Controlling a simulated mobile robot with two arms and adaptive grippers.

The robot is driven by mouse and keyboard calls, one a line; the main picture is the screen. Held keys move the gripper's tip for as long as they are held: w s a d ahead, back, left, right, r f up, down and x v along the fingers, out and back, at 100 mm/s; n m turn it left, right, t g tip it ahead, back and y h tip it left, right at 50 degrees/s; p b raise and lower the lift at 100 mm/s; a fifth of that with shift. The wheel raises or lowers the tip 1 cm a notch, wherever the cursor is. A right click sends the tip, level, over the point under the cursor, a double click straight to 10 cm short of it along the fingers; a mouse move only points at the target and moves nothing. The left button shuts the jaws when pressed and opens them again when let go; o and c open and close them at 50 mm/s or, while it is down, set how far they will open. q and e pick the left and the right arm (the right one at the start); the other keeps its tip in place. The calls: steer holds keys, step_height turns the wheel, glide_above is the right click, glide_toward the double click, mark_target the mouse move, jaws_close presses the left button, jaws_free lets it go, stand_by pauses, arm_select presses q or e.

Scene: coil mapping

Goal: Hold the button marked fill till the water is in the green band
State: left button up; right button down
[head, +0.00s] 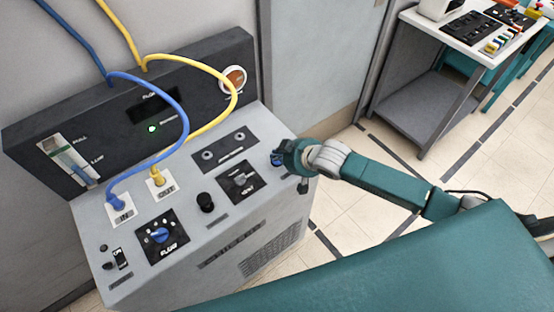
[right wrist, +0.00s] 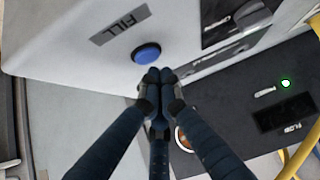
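The round blue button (right wrist: 146,53) is beside the FILL label (right wrist: 120,26) in the right wrist view. My right gripper (right wrist: 158,76) has its dark fingers together, with nothing between them. Its tips are just beside the button, and a small gap shows there. In the head view my right gripper (head: 284,158) is over the right end of the machine's top and hides most of the button. The upright water gauge (head: 68,161), marked FULL and LOW, is on the left of the back panel. Its level against a green band is too small to read. My left gripper is not in view.
The grey machine top (head: 228,222) carries a blue FLOW knob (head: 160,235), a black knob (head: 205,202) and a switch plate (head: 240,182). A blue hose (head: 184,110) and a yellow hose (head: 232,103) loop above it. A green light (head: 152,128) is lit.

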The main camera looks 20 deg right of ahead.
steer(key=shift+f, duration=0.1)
steer(key=shift+f, duration=0.35)
